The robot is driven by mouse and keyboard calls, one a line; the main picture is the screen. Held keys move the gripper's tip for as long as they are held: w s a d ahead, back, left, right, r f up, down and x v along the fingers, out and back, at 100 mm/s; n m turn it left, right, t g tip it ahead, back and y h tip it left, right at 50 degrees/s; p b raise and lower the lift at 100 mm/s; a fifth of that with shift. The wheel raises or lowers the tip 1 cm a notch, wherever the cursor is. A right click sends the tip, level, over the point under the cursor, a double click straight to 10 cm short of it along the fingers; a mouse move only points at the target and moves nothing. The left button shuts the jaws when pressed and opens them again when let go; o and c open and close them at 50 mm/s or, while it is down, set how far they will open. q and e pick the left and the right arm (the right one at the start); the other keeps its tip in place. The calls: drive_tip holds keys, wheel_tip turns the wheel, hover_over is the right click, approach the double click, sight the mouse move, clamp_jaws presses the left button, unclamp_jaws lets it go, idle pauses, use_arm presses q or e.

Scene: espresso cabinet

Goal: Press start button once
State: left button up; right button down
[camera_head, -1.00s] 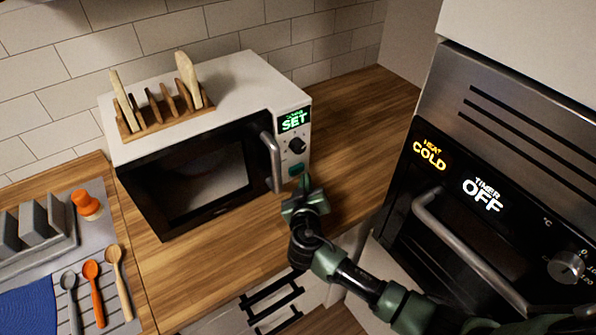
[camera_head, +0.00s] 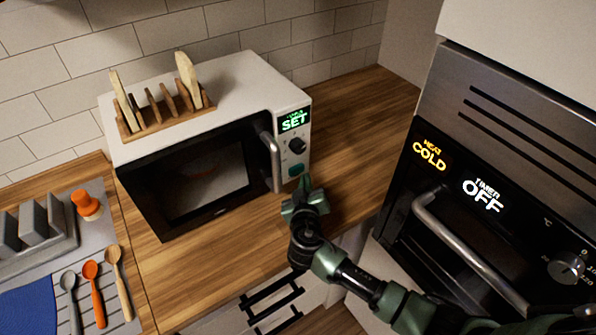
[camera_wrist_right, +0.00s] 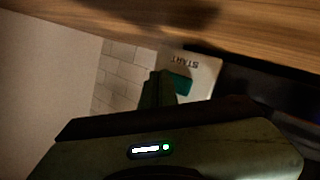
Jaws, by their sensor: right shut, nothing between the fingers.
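The white microwave (camera_head: 240,80) stands on the wooden counter, its black door shut and its green display (camera_head: 293,121) reading SET. In the right wrist view the button (camera_wrist_right: 181,84) shows beside an upside-down START label (camera_wrist_right: 186,62). My right gripper (camera_head: 304,186) is shut and empty, just in front of and below the button. In the wrist view its fingertips (camera_wrist_right: 159,78) are close by the button; I cannot tell if they touch. My left gripper is out of view.
A wooden rack (camera_head: 165,114) sits on the microwave. An oven (camera_head: 455,215) with a long handle stands at the right. A grey drying mat (camera_head: 128,290) with spoons lies at the left. The counter right of the microwave (camera_head: 350,120) is clear.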

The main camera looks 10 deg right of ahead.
drive_tip(key=shift+w, duration=0.1)
idle(0.5)
drive_tip(key=shift+w+a+b, duration=0.1)
drive_tip(key=shift+w+b, duration=0.15)
drive_tip(key=shift+b, duration=0.25)
drive_tip(key=shift+w, duration=0.1)
drive_tip(key=shift+w+a+b, duration=0.3)
drive_tip(key=shift+w+b, duration=0.25)
drive_tip(key=shift+w, duration=0.2)
idle(0.6)
idle(0.4)
drive_tip(key=shift+s+d+p, duration=0.15)
drive_tip(key=shift+s+d, duration=0.05)
drive_tip(key=shift+s, duration=0.4)
drive_tip(key=shift+s+d+p, duration=0.15)
drive_tip(key=shift+s+d, duration=0.05)
drive_tip(key=shift+s, duration=0.4)
drive_tip(key=shift+s, duration=0.1)
drive_tip(key=shift+s+d, duration=0.15)
drive_tip(key=shift+s, duration=0.1)
drive_tip(key=shift+s+d+p, duration=0.1)
drive_tip(key=shift+s+d, duration=0.15)
drive_tip(key=shift+s, duration=0.4)
drive_tip(key=shift+s+d+p, duration=0.1)
drive_tip(key=shift+s+d, duration=0.1)
drive_tip(key=shift+s, duration=0.5)
drive_tip(key=shift+s+d+p, duration=0.1)
drive_tip(key=shift+s+d, duration=0.15)
drive_tip(key=shift+s, duration=0.4)
